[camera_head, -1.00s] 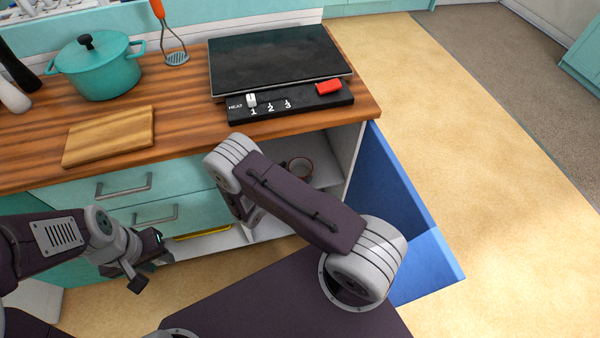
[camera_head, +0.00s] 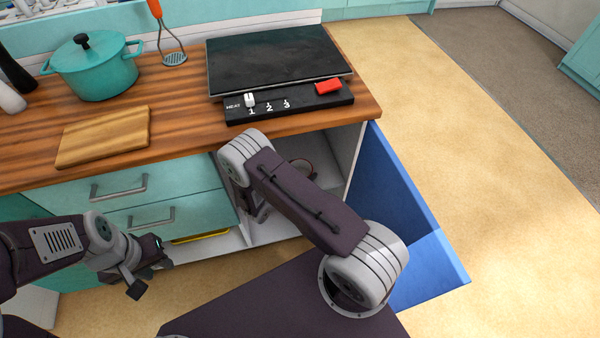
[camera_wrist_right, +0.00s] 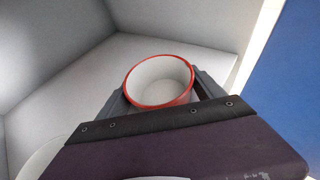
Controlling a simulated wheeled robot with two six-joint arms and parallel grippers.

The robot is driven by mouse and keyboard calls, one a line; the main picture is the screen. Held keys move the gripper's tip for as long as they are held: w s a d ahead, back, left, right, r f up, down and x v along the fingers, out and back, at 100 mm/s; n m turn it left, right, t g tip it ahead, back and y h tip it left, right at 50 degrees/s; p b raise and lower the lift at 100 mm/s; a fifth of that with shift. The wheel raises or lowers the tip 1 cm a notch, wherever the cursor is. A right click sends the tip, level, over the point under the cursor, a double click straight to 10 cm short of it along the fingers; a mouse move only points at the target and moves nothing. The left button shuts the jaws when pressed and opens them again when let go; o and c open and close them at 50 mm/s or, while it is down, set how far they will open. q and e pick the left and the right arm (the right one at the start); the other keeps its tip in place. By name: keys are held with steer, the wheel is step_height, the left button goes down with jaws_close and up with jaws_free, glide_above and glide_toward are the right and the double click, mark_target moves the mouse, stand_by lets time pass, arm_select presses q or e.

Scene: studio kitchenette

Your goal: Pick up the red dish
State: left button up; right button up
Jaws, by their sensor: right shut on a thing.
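The red dish (camera_wrist_right: 160,78) is a round bowl with a red rim and a pale inside. In the right wrist view it sits between the two fingers of my right gripper (camera_wrist_right: 161,93), which is shut on it. In the head view only part of the dish's rim (camera_head: 312,167) shows inside the open lower cabinet, behind my right arm. My right arm hides the right gripper there. My left gripper (camera_head: 150,275) hangs empty-looking in front of the drawers; its finger gap is unclear.
The cabinet's pale walls (camera_wrist_right: 55,40) stand close around the dish. A blue open door (camera_head: 395,185) stands right of the opening. The wooden counter (camera_head: 185,120) above holds a teal pot (camera_head: 95,70), a cutting board (camera_head: 103,136) and a hob (camera_head: 275,58).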

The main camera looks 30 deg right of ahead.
mark_target(301, 164)
step_height(301, 164, up, 5)
steer(key=shift+s+f+p, duration=0.15)
steer(key=shift+p, duration=1)
steer(key=s+d+r+p, duration=0.2)
steer(key=s+r, duration=0.4)
steer(key=s, duration=0.5)
steer(key=shift+p, duration=0.85)
steer(key=shift+s+d, duration=0.1)
